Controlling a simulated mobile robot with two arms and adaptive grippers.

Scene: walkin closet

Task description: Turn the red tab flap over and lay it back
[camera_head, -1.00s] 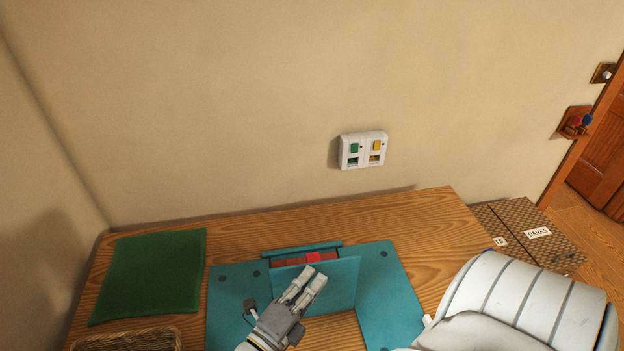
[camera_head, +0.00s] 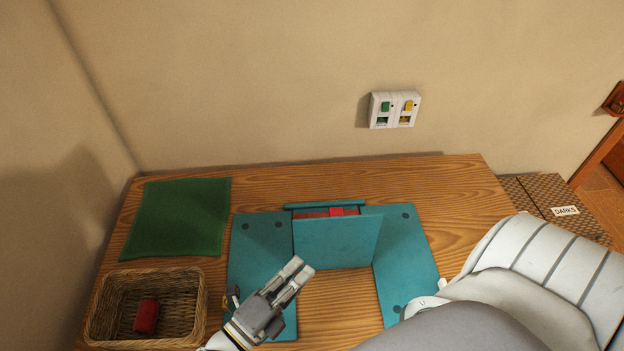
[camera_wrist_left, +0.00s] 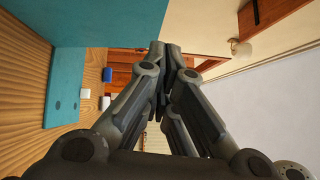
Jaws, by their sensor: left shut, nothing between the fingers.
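A teal folding board (camera_head: 262,250) lies on the wooden table. Its middle flap (camera_head: 336,243) stands raised and tilted, with open wood in front of its lower edge. A bright red tab (camera_head: 344,211) and a dark red strip show just behind the flap's top edge; I cannot tell how the tab is fixed. My left gripper (camera_head: 297,272) is shut and empty, in front of the flap and left of its middle, apparently apart from it. In the left wrist view its fingers (camera_wrist_left: 166,50) meet, with a teal panel (camera_wrist_left: 95,20) at the upper left. My right gripper is out of view.
A wicker basket (camera_head: 196,318) holding a red roll (camera_head: 146,316) stands at the front left. A green cloth (camera_head: 178,217) lies behind it. A switch plate (camera_head: 394,110) is on the wall. Bare table (camera_head: 455,205) lies right of the board; a woven box (camera_head: 530,197) stands beyond.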

